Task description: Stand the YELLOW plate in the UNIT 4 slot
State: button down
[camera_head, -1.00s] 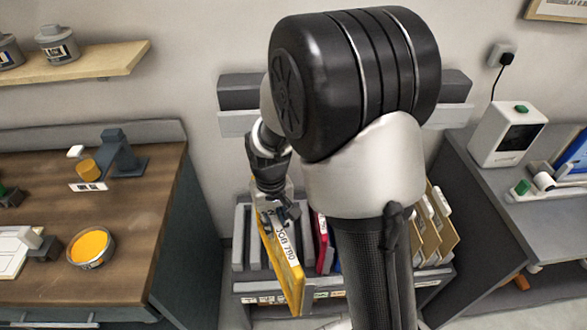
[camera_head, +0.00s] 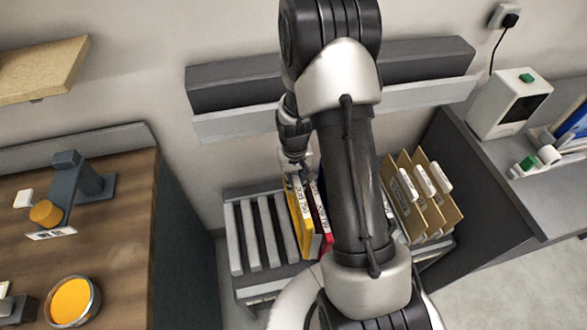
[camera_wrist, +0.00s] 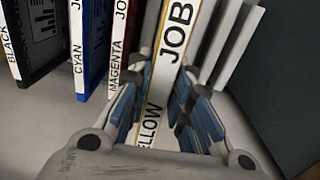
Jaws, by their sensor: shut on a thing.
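The yellow plate (camera_head: 300,222) stands roughly upright in the grey rack (camera_head: 237,240), just left of the magenta plate (camera_head: 321,212). My gripper (camera_head: 297,168) holds it by its top edge. In the wrist view, the blue-padded fingers of my gripper (camera_wrist: 166,90) close on both sides of the yellow plate (camera_wrist: 180,40), whose white label reads YELLOW JOB. The magenta plate also shows there (camera_wrist: 119,50), apart from it, with the cyan plate (camera_wrist: 82,60) beyond. Whether the yellow plate's foot rests on the slot floor is hidden. The UNIT 4 label cannot be read.
Empty slots between grey dividers (camera_head: 250,235) lie left of the yellow plate. The black plate (camera_wrist: 30,40) stands past the cyan one. Tan folders (camera_head: 420,200) stand at the rack's right. A wooden bench (camera_head: 120,240) is at left. My arm hides the rack's middle.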

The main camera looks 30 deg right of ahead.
jog(key=shift+w+d+f, duration=0.2)
jog(key=shift+f, duration=0.1)
jog(key=shift+s+f+b, duration=0.1)
jog(key=shift+f+b, duration=0.25)
notch_tip(320, 180, down, 12)
jog(key=b, duration=0.9)
jog(key=shift+f, duration=0.2)
jog(key=shift+f+b, duration=0.35)
jog(key=c, duration=1.4)
grip_release()
jog(key=shift+o, duration=0.2)
jog(key=r, duration=1.2)
jog(key=shift+a, duration=0.2)
